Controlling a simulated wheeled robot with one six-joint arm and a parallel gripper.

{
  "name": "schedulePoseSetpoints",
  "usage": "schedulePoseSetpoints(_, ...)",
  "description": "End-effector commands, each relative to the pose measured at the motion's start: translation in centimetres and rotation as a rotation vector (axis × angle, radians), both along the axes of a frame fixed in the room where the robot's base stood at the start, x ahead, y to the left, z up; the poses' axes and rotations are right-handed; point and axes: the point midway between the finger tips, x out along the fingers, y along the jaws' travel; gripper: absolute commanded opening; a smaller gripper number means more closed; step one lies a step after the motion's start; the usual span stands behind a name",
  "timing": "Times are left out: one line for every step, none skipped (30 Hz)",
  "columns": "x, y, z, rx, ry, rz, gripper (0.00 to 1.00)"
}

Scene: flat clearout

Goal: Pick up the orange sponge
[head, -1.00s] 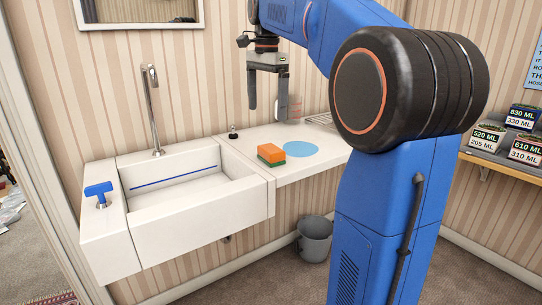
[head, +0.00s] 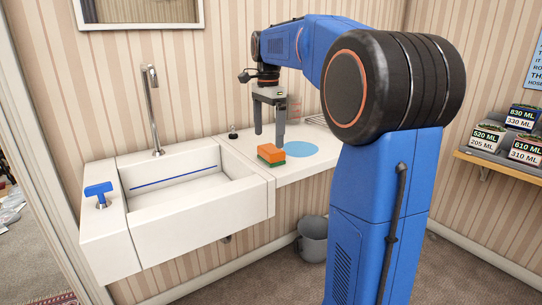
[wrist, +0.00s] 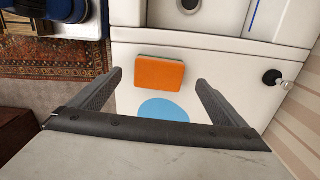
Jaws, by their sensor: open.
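The orange sponge (head: 271,153), with a dark green underside, lies flat on the white counter (head: 240,157) beside the sink. In the wrist view the sponge (wrist: 160,74) shows whole, ahead of and between the two fingers. My gripper (head: 268,140) points down just above and behind the sponge, with its fingers apart and nothing between them. It also shows in the wrist view (wrist: 158,82). I cannot tell from the head view how large the gap to the sponge is.
A flat blue disc (head: 302,149) lies on the counter right of the sponge. The white sink (head: 195,210) with a tall tap (head: 153,110) is to the left. A small dark-topped fitting (head: 233,131) stands at the back. A grey bin (head: 313,240) is on the floor below.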

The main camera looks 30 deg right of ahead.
Motion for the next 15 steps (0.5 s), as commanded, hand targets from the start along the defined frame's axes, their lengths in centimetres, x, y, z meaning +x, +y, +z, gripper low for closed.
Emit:
schedulePoseSetpoints(0.0,0.0,-0.5,0.000,0.001,0.000,0.96)
schedulePoseSetpoints(0.0,0.0,-0.7,0.000,0.000,0.000,0.96)
schedulePoseSetpoints(0.0,0.0,-1.0,0.000,0.000,0.000,0.96)
schedulePoseSetpoints(0.0,0.0,-1.1,0.000,0.000,0.000,0.96)
schedulePoseSetpoints(0.0,0.0,-1.2,0.000,0.000,0.000,0.96)
schedulePoseSetpoints(0.0,0.0,-1.4,0.000,0.000,0.000,0.96)
schedulePoseSetpoints(0.0,0.0,-1.6,0.000,0.000,0.000,0.96)
schedulePoseSetpoints(0.0,0.0,-1.8,0.000,0.001,0.000,0.96)
schedulePoseSetpoints(-0.1,-0.1,-2.2,0.000,0.001,0.000,0.96)
schedulePoseSetpoints(-0.1,-0.1,-2.6,0.000,0.001,0.000,0.96)
schedulePoseSetpoints(-0.1,-0.1,-3.0,0.000,0.002,0.000,0.96)
schedulePoseSetpoints(-0.1,-0.2,-3.6,0.001,0.002,0.000,0.96)
schedulePoseSetpoints(-0.1,-0.2,-4.0,0.000,0.002,0.000,0.96)
schedulePoseSetpoints(-0.2,-0.2,-4.5,0.000,0.002,0.000,0.96)
schedulePoseSetpoints(-0.1,-0.2,-4.9,0.000,0.002,0.000,0.96)
